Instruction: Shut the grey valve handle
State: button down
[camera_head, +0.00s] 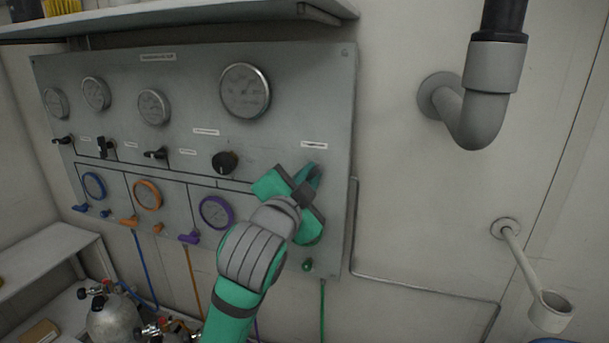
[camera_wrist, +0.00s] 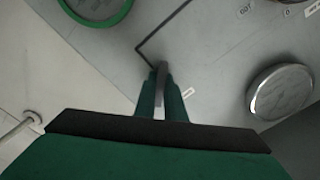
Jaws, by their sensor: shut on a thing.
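The grey valve handle (camera_wrist: 162,88) shows in the wrist view as a narrow grey piece between my two green fingers, standing out from the panel. My gripper (camera_wrist: 161,72) is shut on it. In the head view my gripper (camera_head: 307,182) is at the right part of the grey panel (camera_head: 335,110), below a small white label. There my gripper hides the handle, so its angle relative to its line is hard to tell.
Round gauges (camera_head: 245,90) and black valves (camera_head: 155,153) sit left of my gripper. A green-ringed gauge (camera_wrist: 97,8) is close by in the wrist view. A shelf (camera_head: 180,15) overhangs the panel. A grey pipe (camera_head: 478,115) stands out at right.

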jog(key=m, duration=0.4)
jog(key=shift+s+r, duration=0.1)
jog(key=shift+m, duration=2.1)
jog(key=c, duration=1.8)
grip_release()
jog(key=shift+c, duration=0.2)
jog(key=shift+f, duration=0.2)
